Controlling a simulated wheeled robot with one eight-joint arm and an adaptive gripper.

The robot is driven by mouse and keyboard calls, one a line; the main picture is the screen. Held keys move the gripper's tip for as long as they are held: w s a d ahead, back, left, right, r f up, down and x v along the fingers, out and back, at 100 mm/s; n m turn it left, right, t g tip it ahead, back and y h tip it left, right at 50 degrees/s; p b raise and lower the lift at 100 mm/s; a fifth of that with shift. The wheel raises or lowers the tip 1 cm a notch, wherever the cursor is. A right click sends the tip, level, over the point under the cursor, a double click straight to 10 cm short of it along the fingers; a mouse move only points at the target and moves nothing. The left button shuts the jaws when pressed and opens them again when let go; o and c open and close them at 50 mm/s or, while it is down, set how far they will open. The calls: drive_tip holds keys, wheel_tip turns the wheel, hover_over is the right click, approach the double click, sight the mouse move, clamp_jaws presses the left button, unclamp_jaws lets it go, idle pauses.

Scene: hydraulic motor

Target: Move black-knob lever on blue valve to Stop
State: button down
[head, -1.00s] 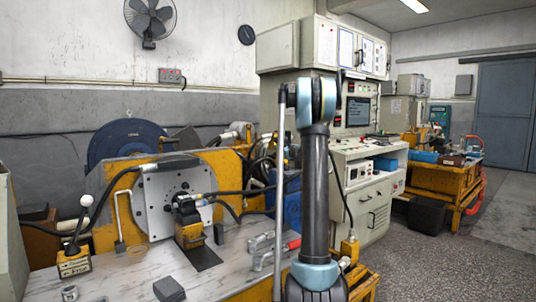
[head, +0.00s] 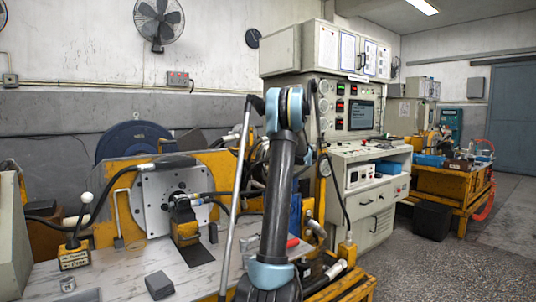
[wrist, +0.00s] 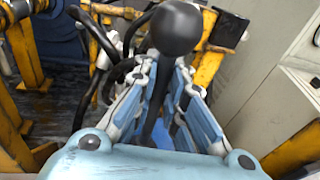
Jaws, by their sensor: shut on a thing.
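The black knob (wrist: 178,28) of the lever stands large at the top middle of the wrist view. Its dark stem (wrist: 156,115) runs down between the fingers of my gripper (wrist: 167,72). My gripper is shut on the lever just below the knob, with one blue-grey finger on each side. A small blue patch (wrist: 182,138) shows between the fingers; I cannot tell whether it is the valve body. In the head view my arm hides the gripper and lever. A blue part (head: 295,214) shows beside the arm there. No Stop marking is readable.
A white-knob lever (head: 86,198) stands on a yellow block at the left of the grey bench (head: 120,277). Yellow frames (wrist: 210,50) and dark hoses (wrist: 112,75) crowd near my gripper. A control cabinet (head: 365,200) stands behind my arm. Floor is open at the right.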

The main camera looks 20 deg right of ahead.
drive_tip(key=shift+d, duration=0.2)
drive_tip(key=c, duration=1.6)
unclamp_jaws()
drive_tip(key=shift+c, duration=0.2)
drive_tip(key=s+d+r, duration=0.1)
drive_tip(key=s, duration=1.1)
drive_tip(key=shift+w, duration=0.1)
